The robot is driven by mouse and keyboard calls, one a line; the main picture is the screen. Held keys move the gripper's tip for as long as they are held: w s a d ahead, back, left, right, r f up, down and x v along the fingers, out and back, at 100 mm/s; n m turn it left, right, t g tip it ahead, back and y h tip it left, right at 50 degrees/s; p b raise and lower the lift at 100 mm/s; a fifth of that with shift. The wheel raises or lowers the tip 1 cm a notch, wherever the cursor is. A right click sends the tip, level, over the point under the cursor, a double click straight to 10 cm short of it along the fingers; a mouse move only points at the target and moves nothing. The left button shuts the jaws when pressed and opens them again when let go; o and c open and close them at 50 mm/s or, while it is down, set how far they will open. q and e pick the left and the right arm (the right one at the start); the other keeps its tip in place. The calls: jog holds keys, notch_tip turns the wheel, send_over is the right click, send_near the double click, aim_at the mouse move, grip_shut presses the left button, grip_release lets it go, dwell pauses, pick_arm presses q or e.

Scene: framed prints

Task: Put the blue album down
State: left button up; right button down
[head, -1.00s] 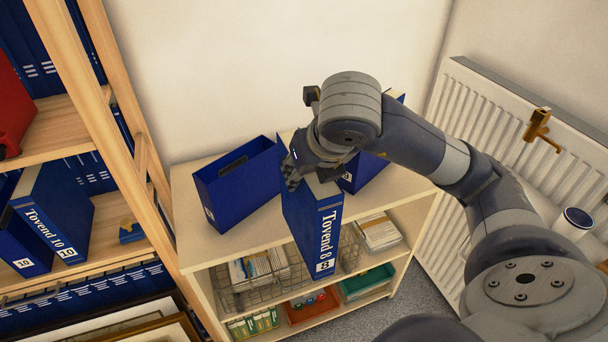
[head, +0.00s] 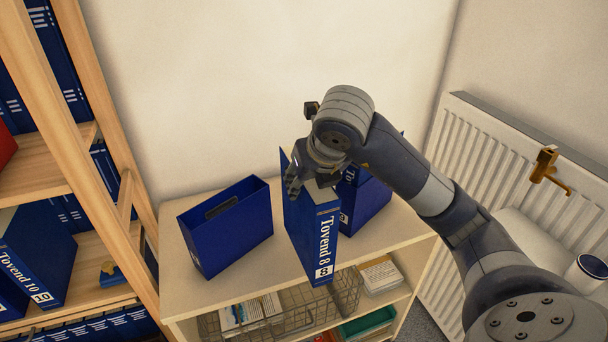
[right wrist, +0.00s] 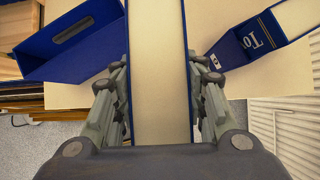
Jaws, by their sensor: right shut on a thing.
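The blue album (head: 317,238), with "Tovend 8" on its spine, is upright with its spine toward me. My right gripper (head: 308,180) is shut on its upper part. In the right wrist view the fingers (right wrist: 157,70) clasp both sides of the album, whose cream page block (right wrist: 158,110) shows between them. The album is over the front part of the low cabinet's top (head: 265,272), and its lower end overlaps the front edge in the head view. I cannot tell whether its bottom touches the top. My left gripper is not in view.
An empty blue file box (head: 228,225) stands left of the album. Another blue album (head: 365,200) stands close on the right, partly behind my arm. A wooden shelf (head: 105,150) rises at the left, a radiator (head: 500,165) at the right. Bare top lies between box and held album.

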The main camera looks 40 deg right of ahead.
jog(key=w+d+f+p, duration=0.3)
jog(key=w+d+f, duration=0.1)
jog(key=w, duration=0.5)
jog(key=shift+d+f, duration=0.15)
jog(key=shift+d, duration=0.7)
jog(key=c, duration=1)
grip_release()
jog(key=shift+s+f, duration=0.1)
jog(key=shift+o, duration=0.2)
jog(key=b+v, duration=0.1)
jog(key=v, duration=1.1)
